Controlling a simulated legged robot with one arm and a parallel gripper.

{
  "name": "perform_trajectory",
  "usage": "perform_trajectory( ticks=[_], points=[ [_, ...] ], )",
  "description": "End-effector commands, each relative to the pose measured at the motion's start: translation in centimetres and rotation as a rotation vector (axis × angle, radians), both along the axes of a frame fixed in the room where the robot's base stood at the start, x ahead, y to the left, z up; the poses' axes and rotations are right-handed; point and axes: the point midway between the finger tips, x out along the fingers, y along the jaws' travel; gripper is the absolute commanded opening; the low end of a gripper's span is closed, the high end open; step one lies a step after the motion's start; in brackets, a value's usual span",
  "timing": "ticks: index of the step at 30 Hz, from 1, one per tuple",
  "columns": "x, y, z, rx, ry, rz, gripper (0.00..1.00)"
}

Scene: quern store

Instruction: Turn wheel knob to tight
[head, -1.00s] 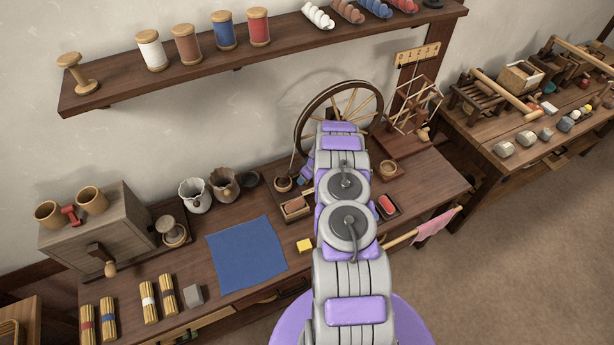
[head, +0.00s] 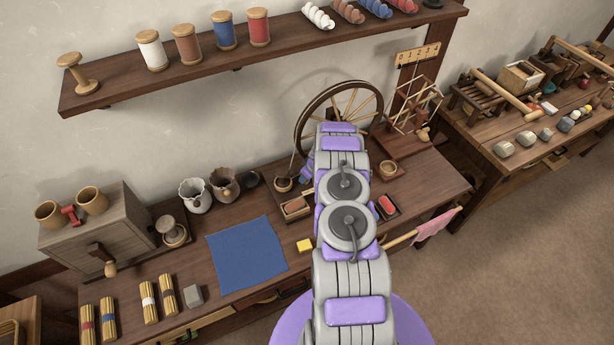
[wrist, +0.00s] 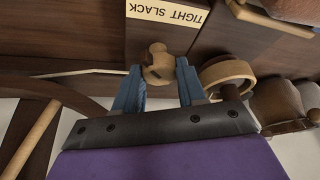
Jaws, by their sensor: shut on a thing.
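The wheel knob (wrist: 158,66) is a light wooden knob between the two blue fingers of my gripper (wrist: 158,88) in the wrist view. The fingers are shut on it from both sides. A cream label (wrist: 168,12) reading TIGHT and SLACK, upside down in this view, lies just beyond the knob on a dark wooden base. The spinning wheel (head: 303,112) stands on the table against the wall in the head view. My arm hides its lower part, the knob and my gripper there. Which word the knob points to I cannot tell.
A round wooden cup (wrist: 228,75) is close beside the right finger in the wrist view. Part of the wheel rim (wrist: 50,88) curves at the left.

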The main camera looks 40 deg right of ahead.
Motion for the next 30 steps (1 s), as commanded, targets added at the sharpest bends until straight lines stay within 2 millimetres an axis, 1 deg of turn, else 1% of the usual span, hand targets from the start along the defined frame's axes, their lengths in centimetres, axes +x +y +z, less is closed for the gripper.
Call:
perform_trajectory(
  ticks=[5,11,24,30],
  points=[
    [0.01,-0.06,-0.03,-0.002,0.0,-0.027,0.1],
    [0.03,0.0,-0.1,-0.001,0.0,-0.118,0.1],
    [-0.02,0.3,0.42,-0.001,0.005,-0.491,0.1],
    [0.08,0.26,0.56,-0.007,0.002,-0.634,0.1]
  ],
)
